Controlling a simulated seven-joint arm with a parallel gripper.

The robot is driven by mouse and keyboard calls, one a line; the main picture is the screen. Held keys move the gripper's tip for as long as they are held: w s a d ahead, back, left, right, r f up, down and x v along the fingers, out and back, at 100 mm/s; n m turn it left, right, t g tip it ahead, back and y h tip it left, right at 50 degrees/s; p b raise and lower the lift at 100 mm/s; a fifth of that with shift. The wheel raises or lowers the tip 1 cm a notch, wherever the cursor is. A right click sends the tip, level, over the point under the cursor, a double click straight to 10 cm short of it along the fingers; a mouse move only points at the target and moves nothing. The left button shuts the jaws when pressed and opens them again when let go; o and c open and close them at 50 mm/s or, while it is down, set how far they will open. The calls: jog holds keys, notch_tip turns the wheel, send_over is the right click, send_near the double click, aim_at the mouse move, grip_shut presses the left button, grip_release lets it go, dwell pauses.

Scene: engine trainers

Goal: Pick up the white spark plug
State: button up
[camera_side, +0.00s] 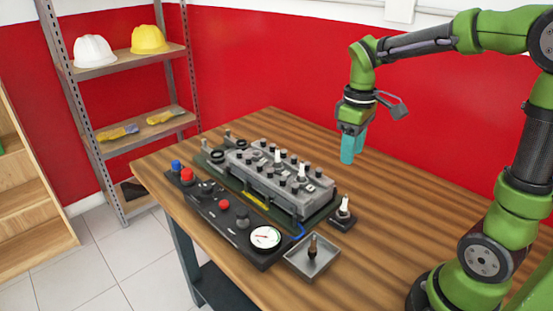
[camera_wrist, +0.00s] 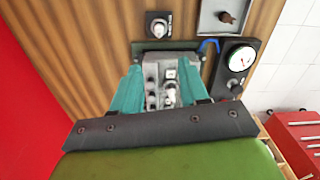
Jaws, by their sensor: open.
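A white spark plug (camera_side: 344,206) stands upright in a small dark holder (camera_side: 342,219) on the table, just right of the engine block (camera_side: 285,180). In the wrist view the white plug (camera_wrist: 158,28) shows in its holder near the top, beyond my fingertips. More white-topped plugs stand in the engine block (camera_side: 302,170). My gripper (camera_side: 350,158) has teal fingers pointing down. It is open and empty, above the table and apart from the plug. In the wrist view the fingers (camera_wrist: 160,70) frame part of the block.
A grey square tray (camera_side: 298,268) with a dark plug (camera_side: 312,246) in it sits near the table's front edge. A black control panel (camera_side: 205,205) with buttons and a gauge (camera_side: 265,237) lies along the block. The wooden table is clear behind and right of the block.

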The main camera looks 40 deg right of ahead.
send_over(346, 197)
jog(key=f, duration=0.9)
jog(key=shift+w+f, duration=0.1)
jog(key=shift+w, duration=0.15)
jog(key=shift+s+d+f, duration=0.15)
jog(key=shift+f, duration=2.55)
jog(key=shift+c, duration=0.2)
grip_shut()
